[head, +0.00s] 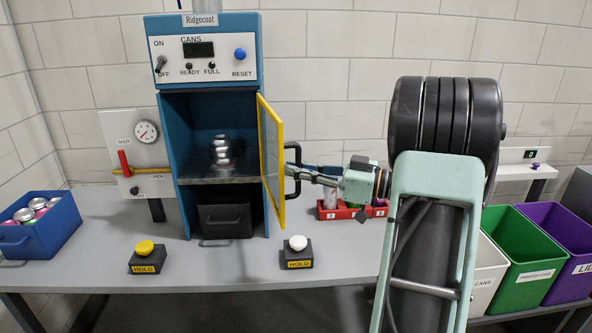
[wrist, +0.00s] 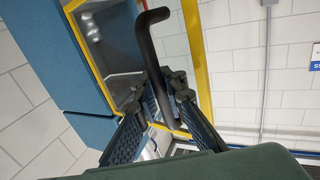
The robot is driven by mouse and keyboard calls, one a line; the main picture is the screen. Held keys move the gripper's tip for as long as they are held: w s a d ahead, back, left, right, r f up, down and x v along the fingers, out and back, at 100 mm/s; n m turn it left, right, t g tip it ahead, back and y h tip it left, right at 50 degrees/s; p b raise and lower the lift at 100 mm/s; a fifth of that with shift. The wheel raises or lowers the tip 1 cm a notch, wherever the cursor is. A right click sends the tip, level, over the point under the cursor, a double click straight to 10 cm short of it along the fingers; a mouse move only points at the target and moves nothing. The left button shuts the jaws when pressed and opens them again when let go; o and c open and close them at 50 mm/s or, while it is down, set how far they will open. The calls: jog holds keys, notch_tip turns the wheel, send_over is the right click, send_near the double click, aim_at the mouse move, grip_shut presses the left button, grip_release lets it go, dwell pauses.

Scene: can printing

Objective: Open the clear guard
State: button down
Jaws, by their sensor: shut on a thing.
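The clear guard (head: 271,160) is a yellow-framed see-through door on the right side of the blue printing machine (head: 205,100). It stands swung outward, so the machine's front opening is uncovered. Its black handle (head: 294,172) is on the outer face. My gripper (head: 290,174) is at the handle, and in the wrist view (wrist: 167,80) its fingers are shut around the black handle bar (wrist: 146,50). The guard's yellow frame (wrist: 196,50) also shows there. Inside the machine, a shiny metal can-shaped part (head: 221,150) is visible.
A yellow HOLD button (head: 146,250) and a white HOLD button (head: 298,245) stand at the table front. A red tray (head: 350,220) sits right of the guard. A blue bin of cans (head: 35,230) is at left. White, green and purple bins stand at right.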

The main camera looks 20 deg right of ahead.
jog(key=shift+s+f, duration=0.1)
jog(key=c, duration=2)
grip_release()
jog(key=shift+c, duration=0.2)
jog(key=v, duration=1.2)
